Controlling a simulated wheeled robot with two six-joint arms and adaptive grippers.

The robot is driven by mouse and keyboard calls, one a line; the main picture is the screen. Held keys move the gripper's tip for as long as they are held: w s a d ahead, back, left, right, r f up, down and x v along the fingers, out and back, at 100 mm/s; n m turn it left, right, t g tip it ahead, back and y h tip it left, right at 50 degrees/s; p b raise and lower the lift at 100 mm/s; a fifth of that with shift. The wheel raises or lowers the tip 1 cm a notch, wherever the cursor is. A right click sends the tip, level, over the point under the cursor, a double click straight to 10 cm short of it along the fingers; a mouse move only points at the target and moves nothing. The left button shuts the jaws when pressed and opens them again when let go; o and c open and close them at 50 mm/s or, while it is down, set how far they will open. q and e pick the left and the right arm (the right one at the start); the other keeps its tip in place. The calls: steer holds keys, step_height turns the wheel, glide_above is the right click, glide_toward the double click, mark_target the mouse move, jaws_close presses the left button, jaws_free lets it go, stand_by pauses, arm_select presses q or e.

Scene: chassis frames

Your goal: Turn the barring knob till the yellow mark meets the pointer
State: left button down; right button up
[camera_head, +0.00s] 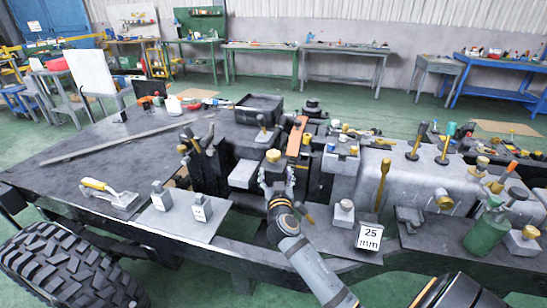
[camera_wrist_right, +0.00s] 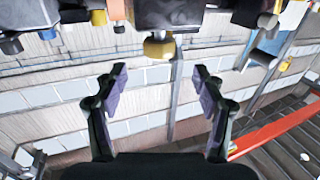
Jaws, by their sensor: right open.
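A brass-coloured knob (camera_head: 273,156), which looks like the barring knob, sits on the front of the dark machinery on the chassis. It also shows in the right wrist view (camera_wrist_right: 158,47), top centre, below a dark block. My right gripper (camera_head: 275,172) is just in front of it in the head view. In the right wrist view the two fingers (camera_wrist_right: 158,82) are spread and empty, with the knob beyond their tips and no contact visible. I cannot make out the yellow mark or the pointer. My left gripper is not in view.
Metal blocks (camera_head: 200,208) and a yellow-handled tool (camera_head: 100,187) lie on the chassis left of my right arm. A block labelled 25 mm (camera_head: 369,236) and a green bottle (camera_head: 487,232) stand to the right. An orange bar (camera_head: 297,136) rises behind the knob.

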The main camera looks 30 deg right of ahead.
mark_target(275, 160)
steer(key=p+x, duration=0.1)
steer(key=x, duration=0.9)
steer(key=shift+w+d+p, duration=0.1)
steer(key=shift+p, duration=0.2)
steer(key=c, duration=1.2)
steer(key=shift+o, duration=0.2)
steer(key=shift+y, duration=0.3)
